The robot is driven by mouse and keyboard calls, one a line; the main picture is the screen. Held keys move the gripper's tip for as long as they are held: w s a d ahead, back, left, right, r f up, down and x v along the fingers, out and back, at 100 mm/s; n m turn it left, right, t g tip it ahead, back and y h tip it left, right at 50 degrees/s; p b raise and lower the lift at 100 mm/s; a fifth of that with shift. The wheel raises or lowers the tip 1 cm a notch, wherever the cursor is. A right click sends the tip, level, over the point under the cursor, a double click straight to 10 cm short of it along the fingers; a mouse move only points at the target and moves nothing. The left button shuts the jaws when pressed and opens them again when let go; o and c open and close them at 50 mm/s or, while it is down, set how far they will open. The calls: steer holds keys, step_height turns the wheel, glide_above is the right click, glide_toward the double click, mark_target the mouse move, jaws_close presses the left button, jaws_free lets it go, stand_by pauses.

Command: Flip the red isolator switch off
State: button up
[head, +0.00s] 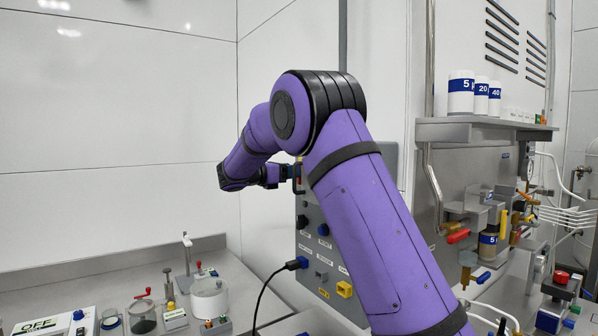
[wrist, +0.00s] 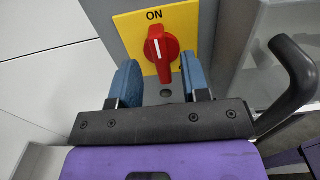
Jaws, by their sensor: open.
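The red isolator switch (wrist: 160,52) shows in the wrist view on a yellow plate (wrist: 130,28) marked "ON" above it. Its white line points up toward "ON". My gripper (wrist: 159,80) is open, with one blue finger pad on each side of the switch's lower part. I cannot tell whether the pads touch the switch. In the head view my gripper (head: 292,178) is at the upper part of the grey control panel (head: 312,215). The switch is not clearly visible there, behind my gripper and arm.
A black curved handle (wrist: 292,62) stands right of the switch in the wrist view. In the head view, a black cable (head: 262,295) plugs into the panel's lower left. The bench (head: 130,265) at left holds jars and small devices. A shelf (head: 480,128) with bottles is at right.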

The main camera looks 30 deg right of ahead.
steer(key=shift+d, duration=1.65)
jaws_close()
